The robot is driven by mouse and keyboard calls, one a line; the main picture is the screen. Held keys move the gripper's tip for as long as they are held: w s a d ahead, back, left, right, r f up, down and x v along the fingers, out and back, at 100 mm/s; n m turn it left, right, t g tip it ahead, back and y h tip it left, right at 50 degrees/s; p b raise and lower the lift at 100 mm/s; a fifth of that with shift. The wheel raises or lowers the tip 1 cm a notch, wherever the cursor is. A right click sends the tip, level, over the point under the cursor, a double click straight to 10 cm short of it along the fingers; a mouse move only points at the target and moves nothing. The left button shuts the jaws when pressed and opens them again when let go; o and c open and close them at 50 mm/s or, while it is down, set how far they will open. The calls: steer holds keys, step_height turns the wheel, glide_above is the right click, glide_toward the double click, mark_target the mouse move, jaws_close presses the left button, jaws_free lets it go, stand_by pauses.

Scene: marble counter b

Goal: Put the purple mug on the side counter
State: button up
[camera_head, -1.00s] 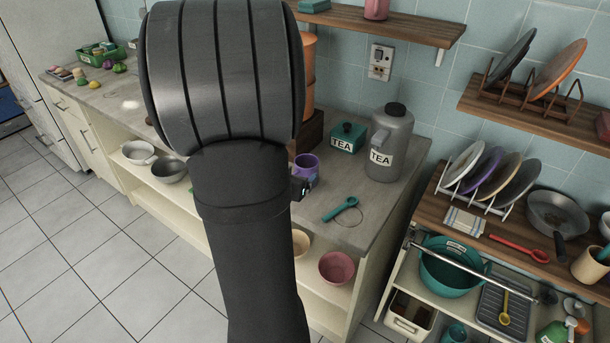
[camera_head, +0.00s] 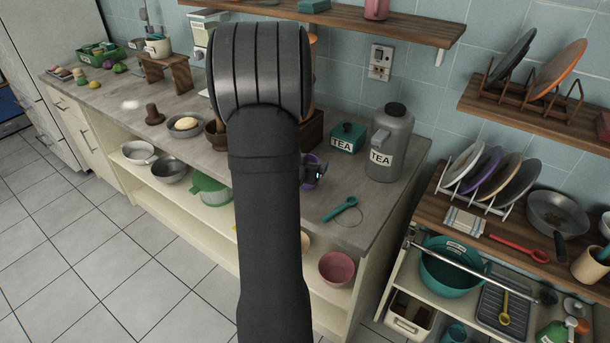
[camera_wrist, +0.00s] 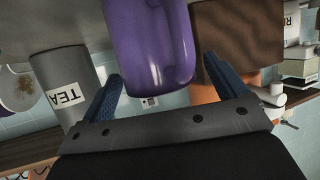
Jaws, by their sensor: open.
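The purple mug (camera_head: 311,159) stands on the marble counter (camera_head: 356,218), mostly hidden behind my arm in the head view. In the wrist view the mug (camera_wrist: 148,45) fills the upper middle, seen upside down, with its handle toward the right finger. My gripper (camera_wrist: 163,72) is open, with one blue finger on each side of the mug's lower picture edge. Whether the fingers touch it I cannot tell. In the head view only a small dark part of my gripper (camera_head: 319,174) shows at the mug's right side.
A teal TEA box (camera_head: 347,138) and a grey TEA canister (camera_head: 389,145) stand right of the mug. A teal spoon (camera_head: 340,209) lies in front. At right, a lower wooden-topped unit (camera_head: 447,188) holds a plate rack, pan and towel. A wall shelf (camera_head: 400,27) hangs above.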

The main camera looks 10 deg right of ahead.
steer(key=c, duration=1.2)
steer(key=shift+c, duration=0.9)
steer(key=shift+r, duration=0.15)
